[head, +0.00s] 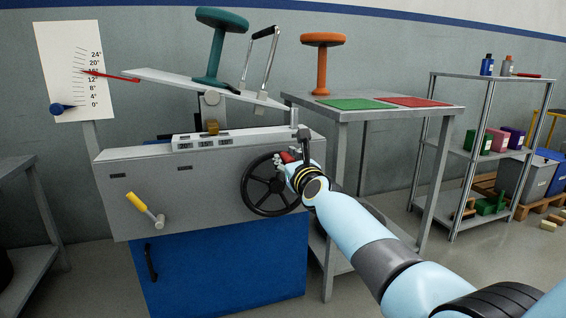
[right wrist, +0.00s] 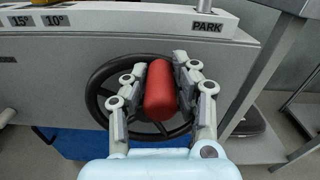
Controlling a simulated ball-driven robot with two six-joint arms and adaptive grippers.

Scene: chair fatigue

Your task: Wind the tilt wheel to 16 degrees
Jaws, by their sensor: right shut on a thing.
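The tilt wheel (head: 246,196) is a black handwheel with spokes on the front of the grey machine (head: 120,190). It also shows in the right wrist view (right wrist: 95,92). Its red handle (right wrist: 160,92) stands out toward me. My right gripper (head: 288,160) is shut on the red handle, with a finger on each side, at the wheel's upper right. The white degree board (head: 62,45) at the far left has a red pointer (head: 115,77); its tip is close to the 16 degree mark. The tilting plate (head: 185,84) slopes down to the right. My left gripper is out of view.
A teal stool (head: 216,50) stands on the tilting plate beside a metal frame. A yellow-handled lever (head: 143,207) is on the machine's front. To the right stands a table (head: 440,108) with green and red mats and an orange stool (head: 322,65). A shelf is farther right.

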